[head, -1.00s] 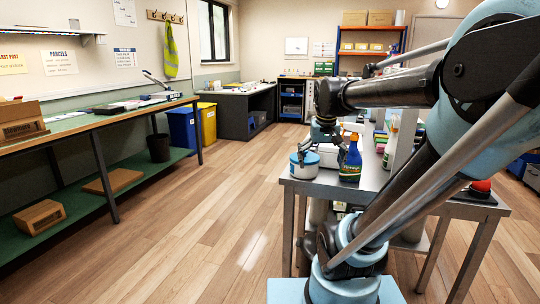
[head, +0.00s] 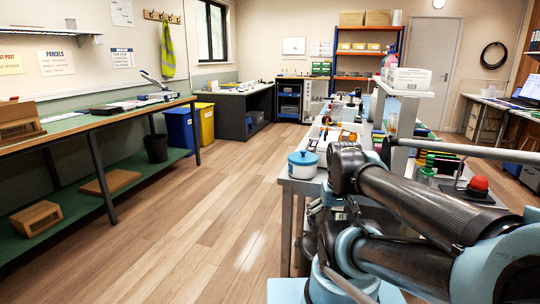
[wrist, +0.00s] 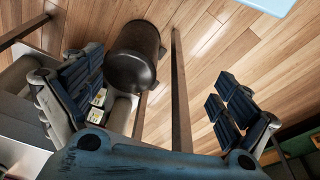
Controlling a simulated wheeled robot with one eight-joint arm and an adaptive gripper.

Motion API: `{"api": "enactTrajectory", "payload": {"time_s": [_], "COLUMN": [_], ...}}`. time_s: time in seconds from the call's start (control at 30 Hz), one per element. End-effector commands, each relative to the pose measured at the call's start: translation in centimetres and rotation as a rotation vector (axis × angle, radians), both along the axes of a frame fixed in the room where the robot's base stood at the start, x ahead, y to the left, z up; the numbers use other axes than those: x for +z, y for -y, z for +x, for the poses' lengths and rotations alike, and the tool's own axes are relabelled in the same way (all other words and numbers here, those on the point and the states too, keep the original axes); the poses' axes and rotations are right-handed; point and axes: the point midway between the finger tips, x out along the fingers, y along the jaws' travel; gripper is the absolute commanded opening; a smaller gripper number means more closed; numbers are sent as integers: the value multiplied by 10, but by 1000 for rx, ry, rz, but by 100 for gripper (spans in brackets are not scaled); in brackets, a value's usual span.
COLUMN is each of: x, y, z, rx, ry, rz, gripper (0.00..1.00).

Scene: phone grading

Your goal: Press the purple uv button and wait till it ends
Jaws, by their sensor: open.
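I cannot make out a purple UV button in either view. My gripper (wrist: 165,100) is open in the wrist view, with its dark ribbed fingers wide apart at left and right and nothing between them. Floorboards and a dark bar show beyond the fingers. In the head view my gripper is low by the left end of the metal table (head: 291,184), partly hidden by my arm. A red mushroom button (head: 478,184) on a dark base stands at the right of that table; it is not purple.
In the wrist view a dark cylinder (wrist: 134,55) is close to the left fingers. The floor to the left is clear.

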Motion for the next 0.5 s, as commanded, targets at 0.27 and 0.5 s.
{"api": "enactTrajectory", "payload": {"time_s": [0.27, 0.5], "x": [-4, -4], "y": [0, 0], "z": [9, 9], "rx": [0, 0], "ry": [-11, -12], "rz": [0, 0], "gripper": [23, 0]}}
